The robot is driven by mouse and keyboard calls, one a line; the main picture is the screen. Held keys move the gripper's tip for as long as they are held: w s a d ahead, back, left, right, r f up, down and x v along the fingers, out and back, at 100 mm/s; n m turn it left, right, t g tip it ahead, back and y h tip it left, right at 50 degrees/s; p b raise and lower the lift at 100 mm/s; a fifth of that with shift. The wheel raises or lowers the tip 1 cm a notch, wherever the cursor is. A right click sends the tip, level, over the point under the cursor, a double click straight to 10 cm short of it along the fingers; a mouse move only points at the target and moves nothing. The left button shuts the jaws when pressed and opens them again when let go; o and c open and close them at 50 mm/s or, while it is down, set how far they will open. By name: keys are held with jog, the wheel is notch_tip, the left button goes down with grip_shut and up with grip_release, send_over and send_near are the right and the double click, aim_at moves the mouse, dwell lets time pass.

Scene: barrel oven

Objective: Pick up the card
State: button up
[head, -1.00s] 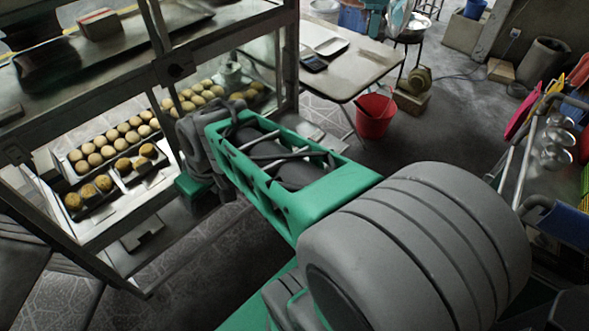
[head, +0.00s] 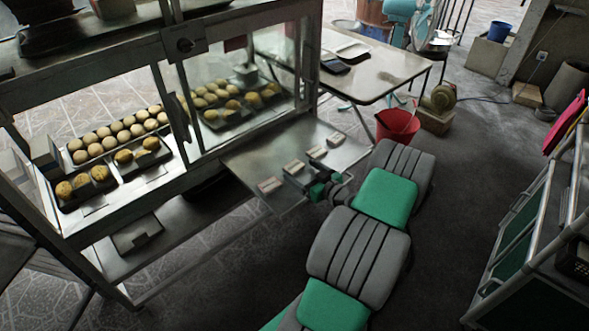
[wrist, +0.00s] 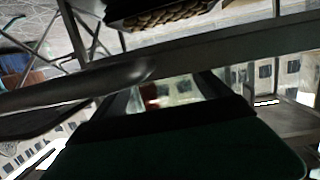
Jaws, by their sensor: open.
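Several small white cards or card-like blocks lie on a metal shelf (head: 250,160) that sticks out from the glass display case. In the head view one card (head: 270,185) is at the near left, another (head: 293,167) is in the middle, and a third (head: 317,152) is further back. Which one the task means cannot be told. My gripper (head: 322,186) is at the right near edge of the shelf, to the right of the cards, small and partly hidden by my arm. It is open, and no card shows in it. The wrist view is dark and shows no card clearly.
The display case (head: 182,42) holds trays of round buns (head: 115,134) behind its posts and glass. A table (head: 385,72) and a red bucket (head: 398,126) stand beyond my arm. A metal rack (head: 520,240) stands at the right. Floor between is clear.

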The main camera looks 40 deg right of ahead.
aim_at(294, 168)
jog(key=w, duration=0.2)
jog(key=shift+w+f, duration=0.3)
jog(key=shift+c, duration=0.5)
jog(key=shift+r, duration=0.15)
jog(key=c, duration=1.5)
